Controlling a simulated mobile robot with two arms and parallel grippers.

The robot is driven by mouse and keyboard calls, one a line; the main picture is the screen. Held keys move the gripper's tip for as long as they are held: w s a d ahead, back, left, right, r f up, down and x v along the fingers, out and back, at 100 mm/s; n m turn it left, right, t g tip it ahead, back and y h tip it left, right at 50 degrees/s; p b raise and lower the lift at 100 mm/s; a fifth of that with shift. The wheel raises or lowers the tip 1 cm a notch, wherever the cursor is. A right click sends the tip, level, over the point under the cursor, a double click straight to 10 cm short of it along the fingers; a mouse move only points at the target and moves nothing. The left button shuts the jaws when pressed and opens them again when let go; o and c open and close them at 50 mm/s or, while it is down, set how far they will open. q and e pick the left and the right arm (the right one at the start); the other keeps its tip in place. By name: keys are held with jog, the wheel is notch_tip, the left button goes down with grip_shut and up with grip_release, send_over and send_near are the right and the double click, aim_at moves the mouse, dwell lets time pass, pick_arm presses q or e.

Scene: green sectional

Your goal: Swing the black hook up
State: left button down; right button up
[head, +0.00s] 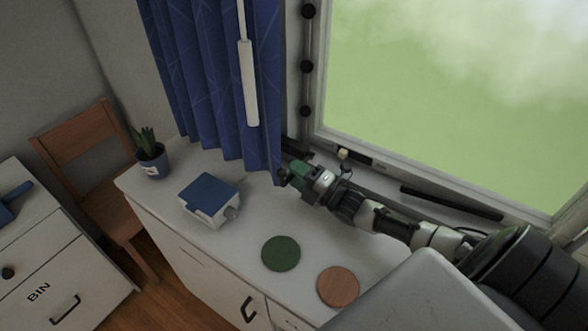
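My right arm comes in from the lower right. My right gripper (290,181) is over the back of the white counter, in front of the window sill and by the lower edge of the blue curtain. Its fingers are small and dark here, and I cannot tell whether they are open or shut. I cannot make out the black hook for certain. A dark fitting (362,158) with a pale knob sits on the lower window frame, just behind and right of the gripper. A black bar (450,203) lies along the sill farther right. My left gripper is out of view.
A blue-and-white box (209,199), a potted plant (151,158), a green disc (281,253) and a brown disc (338,287) are on the counter (243,229). The blue curtain (215,75) hangs left of the window. A wooden chair (85,150) stands at the left.

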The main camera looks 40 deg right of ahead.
jog(key=shift+w+a+r, duration=0.1)
jog(key=shift+w+r, duration=0.05)
jog(key=shift+w, duration=0.05)
jog(key=shift+c, duration=0.5)
grip_shut()
